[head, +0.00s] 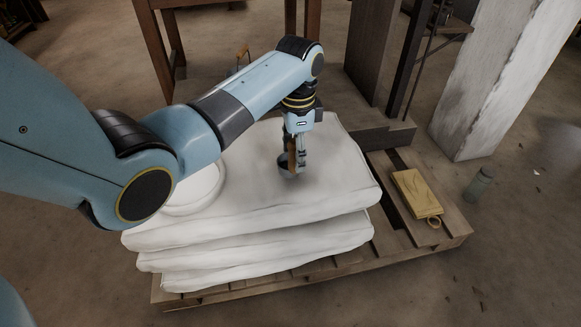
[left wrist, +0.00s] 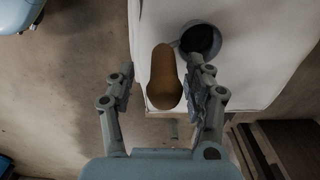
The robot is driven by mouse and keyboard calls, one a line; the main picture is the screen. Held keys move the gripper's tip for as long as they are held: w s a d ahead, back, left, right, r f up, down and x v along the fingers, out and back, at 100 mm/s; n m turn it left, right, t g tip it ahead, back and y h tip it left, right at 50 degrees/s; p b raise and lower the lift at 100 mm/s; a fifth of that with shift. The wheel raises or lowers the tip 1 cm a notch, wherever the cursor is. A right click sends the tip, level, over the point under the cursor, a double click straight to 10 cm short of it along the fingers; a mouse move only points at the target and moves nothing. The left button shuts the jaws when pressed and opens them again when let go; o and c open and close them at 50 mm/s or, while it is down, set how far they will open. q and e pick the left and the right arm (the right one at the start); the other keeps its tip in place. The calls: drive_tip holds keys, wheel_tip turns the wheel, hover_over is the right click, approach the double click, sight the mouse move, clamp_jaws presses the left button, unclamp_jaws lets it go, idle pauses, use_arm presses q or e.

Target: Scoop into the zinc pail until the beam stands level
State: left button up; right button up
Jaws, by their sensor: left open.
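A scoop with a thick brown wooden handle (left wrist: 164,78) and a round dark metal cup (left wrist: 201,38) lies on the top white sack. In the head view its cup (head: 285,166) shows beside my left gripper (head: 296,165), which points down over the sack. In the left wrist view the open fingers of my left gripper (left wrist: 163,84) stand on either side of the handle, with the right finger close to it. I cannot tell whether they touch. I cannot make out the zinc pail or the beam for certain. My right gripper is out of view.
Several white sacks (head: 330,195) are stacked on a wooden pallet (head: 440,236). A round white rim (head: 195,192) is partly hidden behind my left arm. A yellow block with a ring (head: 415,194) lies right of the sacks, near a greenish bottle (head: 480,184). Dark posts stand behind.

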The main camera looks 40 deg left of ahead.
sight(294, 164)
use_arm(q)
drive_tip(key=f, duration=0.1)
drive_tip(key=f+b, duration=0.1)
drive_tip(key=f, duration=0.1)
drive_tip(key=shift+a+f, duration=0.25)
drive_tip(key=shift+f+b, duration=0.3)
drive_tip(key=shift+f, duration=0.1)
drive_tip(key=shift+r, duration=0.1)
drive_tip(key=shift+c, duration=0.6)
drive_tip(key=c, duration=0.9)
clamp_jaws()
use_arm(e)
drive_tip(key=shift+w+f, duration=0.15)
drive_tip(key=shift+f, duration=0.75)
